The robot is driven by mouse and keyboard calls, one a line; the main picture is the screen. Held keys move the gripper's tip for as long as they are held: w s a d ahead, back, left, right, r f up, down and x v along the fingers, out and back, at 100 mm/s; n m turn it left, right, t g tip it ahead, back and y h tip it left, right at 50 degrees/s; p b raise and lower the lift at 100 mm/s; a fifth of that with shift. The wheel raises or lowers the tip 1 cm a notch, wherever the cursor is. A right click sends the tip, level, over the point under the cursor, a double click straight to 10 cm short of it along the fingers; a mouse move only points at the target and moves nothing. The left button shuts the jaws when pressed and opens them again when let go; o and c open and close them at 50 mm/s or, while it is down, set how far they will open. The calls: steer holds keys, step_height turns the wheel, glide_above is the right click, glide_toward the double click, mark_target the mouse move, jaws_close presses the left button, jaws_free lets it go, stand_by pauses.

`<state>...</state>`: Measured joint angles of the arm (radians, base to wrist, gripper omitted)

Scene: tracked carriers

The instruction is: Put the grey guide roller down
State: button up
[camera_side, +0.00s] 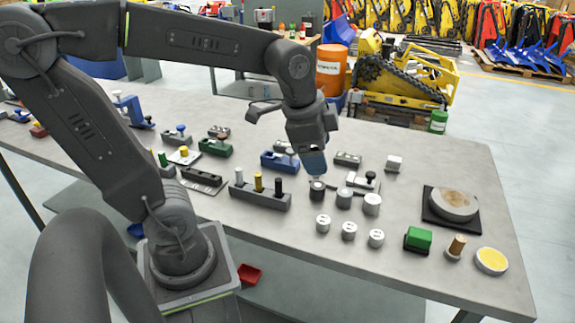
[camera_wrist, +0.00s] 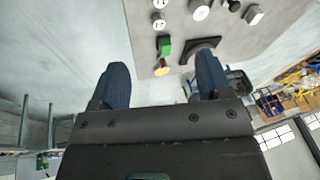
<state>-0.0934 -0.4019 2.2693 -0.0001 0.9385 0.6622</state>
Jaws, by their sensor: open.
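Short rollers stand upright on the grey table in the side view. A mid-grey roller (camera_side: 344,199) is between a dark grey roller (camera_side: 317,191) and a paler one (camera_side: 372,204). I cannot tell for sure which is the guide roller. My gripper (camera_side: 315,172) is tilted downward, its blue fingers appearing just above the dark roller in the picture; the true gap is unclear. In the wrist view my gripper (camera_wrist: 160,74) shows two blue fingers spread wide with no roller held between them.
Several pale cylinders (camera_side: 349,231) stand at the front. To the right are a green block (camera_side: 418,239), a wooden peg (camera_side: 456,247), a yellow-topped disc (camera_side: 491,261) and a black plate (camera_side: 433,214) under a round disc. A dark holder with posts (camera_side: 262,197) is left.

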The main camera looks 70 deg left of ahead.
steer(key=s+d+n+t, duration=0.1)
steer(key=s+d+n, duration=0.1)
steer(key=s+n, duration=0.3)
steer(key=shift+s+d+t, duration=0.15)
steer(key=shift+s+t, duration=0.15)
steer(key=shift+s, duration=0.3)
steer(key=shift+s+d+f+n, duration=0.15)
steer(key=shift+s+f+n, duration=0.1)
steer(key=shift+s+n, duration=0.4)
steer(key=shift+c, duration=1.2)
steer(key=shift+w, duration=0.15)
steer(key=n+g+y, duration=0.1)
steer(key=n+g, duration=0.5)
steer(key=n, duration=1.5)
glide_above(345, 192)
steer(key=d, duration=0.2)
step_height(345, 192, down, 10)
steer(key=shift+m, duration=0.25)
steer(key=f, duration=0.4)
steer(key=a+f, duration=0.1)
steer(key=f, duration=0.3)
steer(key=a+f, duration=0.1)
steer(key=f, duration=0.4)
steer(key=shift+f, duration=0.1)
